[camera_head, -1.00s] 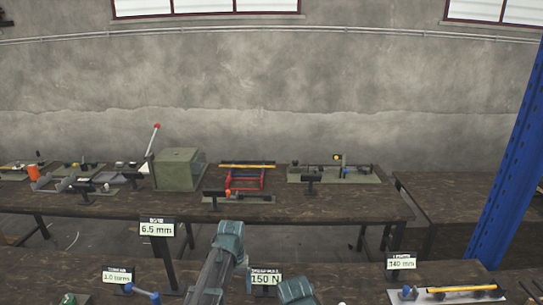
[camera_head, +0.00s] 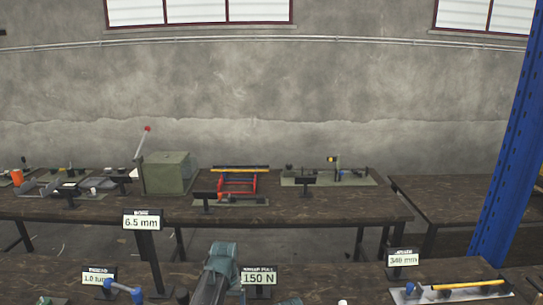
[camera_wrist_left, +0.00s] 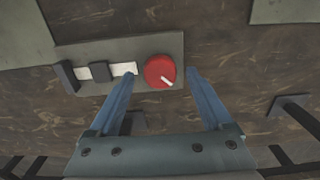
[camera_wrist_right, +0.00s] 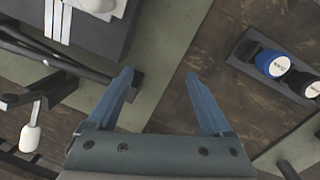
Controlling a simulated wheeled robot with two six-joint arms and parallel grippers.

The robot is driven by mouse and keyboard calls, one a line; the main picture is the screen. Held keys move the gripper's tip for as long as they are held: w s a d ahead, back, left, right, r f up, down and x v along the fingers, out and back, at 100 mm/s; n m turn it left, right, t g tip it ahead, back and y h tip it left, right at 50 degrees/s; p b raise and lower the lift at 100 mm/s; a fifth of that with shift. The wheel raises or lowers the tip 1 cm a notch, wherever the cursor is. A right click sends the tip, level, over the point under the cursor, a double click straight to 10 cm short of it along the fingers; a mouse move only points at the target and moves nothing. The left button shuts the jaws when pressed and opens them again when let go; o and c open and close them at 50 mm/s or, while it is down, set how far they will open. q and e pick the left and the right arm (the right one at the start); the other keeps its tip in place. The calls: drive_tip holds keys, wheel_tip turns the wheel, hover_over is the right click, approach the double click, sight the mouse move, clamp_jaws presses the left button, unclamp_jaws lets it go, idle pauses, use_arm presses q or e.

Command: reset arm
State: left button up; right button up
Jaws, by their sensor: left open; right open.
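My left gripper (camera_wrist_left: 160,72) is open and empty in the left wrist view. A red knob (camera_wrist_left: 160,71) with a white pointer lies in line with the gap between its fingers, on a grey plate (camera_wrist_left: 110,52). I cannot tell how far the fingers are from the knob. My right gripper (camera_wrist_right: 158,75) is open and empty in the right wrist view, over a dark table and a green-grey mat (camera_wrist_right: 172,45). In the head view, part of my arm shows at the bottom centre. The fingers are not seen there.
Signs 6.5 mm (camera_head: 141,222), 150 N (camera_head: 258,278) and 340 mm (camera_head: 403,260) stand on the near bench. The far bench holds a green box (camera_head: 165,174) and a red frame (camera_head: 238,182). A blue post (camera_head: 510,150) stands right. A blue-capped part (camera_wrist_right: 270,63) lies right in the right wrist view.

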idle(0.4)
use_arm(q)
wheel_tip(320, 180, up, 13)
drive_tip(key=p, duration=1.4)
use_arm(e)
wheel_tip(320, 180, up, 14)
drive_tip(key=f, duration=0.1)
use_arm(q)
wheel_tip(320, 180, down, 15)
drive_tip(key=b, duration=1.5)
drive_tip(key=shift+r, duration=0.15)
use_arm(e)
wheel_tip(320, 180, down, 15)
drive_tip(key=shift+r, duration=0.15)
use_arm(q)
drive_tip(key=shift+r+n, duration=0.35)
drive_tip(key=shift+n, duration=0.05)
use_arm(e)
drive_tip(key=shift+r, duration=0.35)
use_arm(q)
drive_tip(key=n, duration=0.6)
